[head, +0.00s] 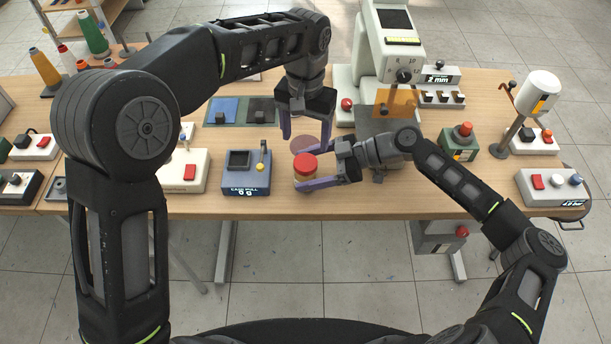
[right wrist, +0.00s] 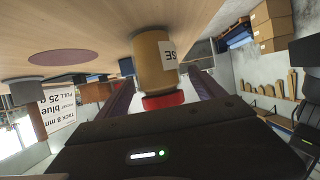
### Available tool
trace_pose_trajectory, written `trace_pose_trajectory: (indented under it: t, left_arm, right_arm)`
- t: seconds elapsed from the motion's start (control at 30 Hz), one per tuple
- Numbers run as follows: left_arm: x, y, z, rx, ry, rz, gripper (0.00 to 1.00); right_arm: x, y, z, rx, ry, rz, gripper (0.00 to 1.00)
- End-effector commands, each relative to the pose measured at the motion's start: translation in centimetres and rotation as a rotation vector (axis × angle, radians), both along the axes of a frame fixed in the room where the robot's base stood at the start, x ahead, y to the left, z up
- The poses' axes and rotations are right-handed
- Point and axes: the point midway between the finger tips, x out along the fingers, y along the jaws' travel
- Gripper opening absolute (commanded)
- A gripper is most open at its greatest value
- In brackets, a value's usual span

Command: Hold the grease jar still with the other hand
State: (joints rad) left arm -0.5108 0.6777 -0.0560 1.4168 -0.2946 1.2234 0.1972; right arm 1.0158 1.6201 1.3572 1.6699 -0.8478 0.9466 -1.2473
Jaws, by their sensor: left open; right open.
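The grease jar (head: 305,180) is a tan jar with a red lid, standing upright on the table near the front edge. My right gripper (head: 312,168) comes in from the right, open, with its purple fingers on either side of the jar. In the right wrist view the jar (right wrist: 152,55), with a white label, shows between the spread fingers; I cannot tell whether they touch it. My left gripper (head: 303,132) is open, pointing down above the table just behind the jar, and appears empty.
A dull red disc (head: 309,143) lies flat behind the jar. A blue-grey device (head: 246,178) with a display stands left of it. A large pale machine (head: 372,62) with a dial stands behind to the right. A green box with a red button (head: 460,142) is farther right.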

Motion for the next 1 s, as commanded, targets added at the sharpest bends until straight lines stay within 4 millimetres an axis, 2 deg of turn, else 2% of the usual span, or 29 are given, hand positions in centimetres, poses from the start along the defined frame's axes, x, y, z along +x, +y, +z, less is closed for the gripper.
trace_pose_trajectory:
  t: [0.1,0.37,1.0]
  left_arm:
    - [0.0,0.0,0.01,0.0,0.0,0.0,0.69]
    - [0.0,0.0,0.0,0.0,0.0,0.0,0.69]
    - [0.0,0.0,0.0,0.0,0.0,0.0,0.69]
  right_arm:
    - [0.01,0.57,-0.22,0.001,0.0,-0.001,0.79]
    - [0.02,0.62,-0.26,0.001,0.0,-0.001,0.79]
    - [0.01,0.59,-0.25,0.0,0.0,-0.001,0.26]
